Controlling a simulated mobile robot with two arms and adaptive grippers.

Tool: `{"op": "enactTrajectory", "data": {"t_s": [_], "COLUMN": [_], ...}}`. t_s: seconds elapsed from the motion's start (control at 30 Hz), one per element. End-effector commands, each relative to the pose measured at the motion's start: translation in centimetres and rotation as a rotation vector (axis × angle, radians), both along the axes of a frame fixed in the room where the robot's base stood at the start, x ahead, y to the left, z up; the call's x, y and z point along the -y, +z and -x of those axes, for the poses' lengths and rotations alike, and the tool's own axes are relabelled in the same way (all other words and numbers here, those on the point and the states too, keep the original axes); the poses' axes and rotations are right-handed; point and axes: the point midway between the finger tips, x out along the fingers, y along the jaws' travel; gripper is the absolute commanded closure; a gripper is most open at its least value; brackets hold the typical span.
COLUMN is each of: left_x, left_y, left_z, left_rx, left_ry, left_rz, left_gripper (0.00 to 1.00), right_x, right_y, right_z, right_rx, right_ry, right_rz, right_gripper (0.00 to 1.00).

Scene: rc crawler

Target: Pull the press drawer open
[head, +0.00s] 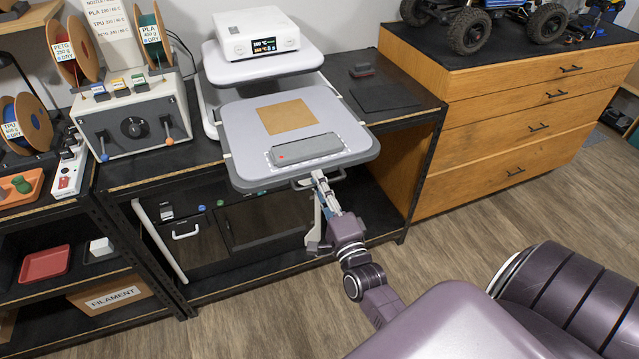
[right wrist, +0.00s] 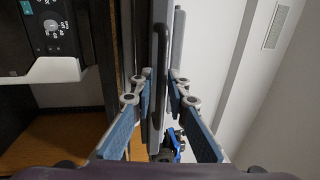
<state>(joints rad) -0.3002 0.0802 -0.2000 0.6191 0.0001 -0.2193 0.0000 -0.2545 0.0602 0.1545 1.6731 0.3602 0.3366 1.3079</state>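The heat press (head: 257,33) stands on the black bench, with a white control box and lit display on its upper plate. The press drawer (head: 240,112) is a grey plate standing out forward from under the upper plate, past the bench's front edge. A brown sheet and a grey bar with a red dot lie on it. Its handle (head: 304,182) is at the front edge and shows as a dark bar in the right wrist view (right wrist: 161,70). My right gripper (head: 318,178) is open, its blue-padded fingers (right wrist: 160,78) on either side of the handle. My left gripper is not in view.
A grey control box with a dial and filament spools (head: 136,118) stands left of the press. A wooden drawer cabinet (head: 500,130) with a crawler car on top stands right. A black mat (head: 385,97) lies on the bench. The floor in front is clear.

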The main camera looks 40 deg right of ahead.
Motion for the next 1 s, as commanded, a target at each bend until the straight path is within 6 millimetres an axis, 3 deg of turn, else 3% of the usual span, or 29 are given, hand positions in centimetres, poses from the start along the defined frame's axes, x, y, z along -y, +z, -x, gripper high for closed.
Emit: {"op": "enactTrajectory", "data": {"t_s": [0.17,0.5,0.7,1.0], "left_x": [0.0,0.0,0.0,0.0], "left_y": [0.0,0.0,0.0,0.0], "left_z": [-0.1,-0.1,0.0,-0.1], "left_rx": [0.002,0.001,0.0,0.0], "left_ry": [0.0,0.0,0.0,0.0], "left_rz": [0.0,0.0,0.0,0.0], "left_gripper": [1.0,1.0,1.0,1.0], "right_x": [-0.3,-1.8,-2.5,-2.8], "right_y": [-0.3,-1.6,-2.2,-2.3], "right_z": [1.3,7.7,10.5,11.5], "right_rx": [-0.001,-0.005,-0.004,-0.001], "right_ry": [0.0,0.001,0.001,0.0], "right_rz": [0.0,0.0,0.0,0.0], "right_gripper": [0.85,0.85,0.85,0.85]}}
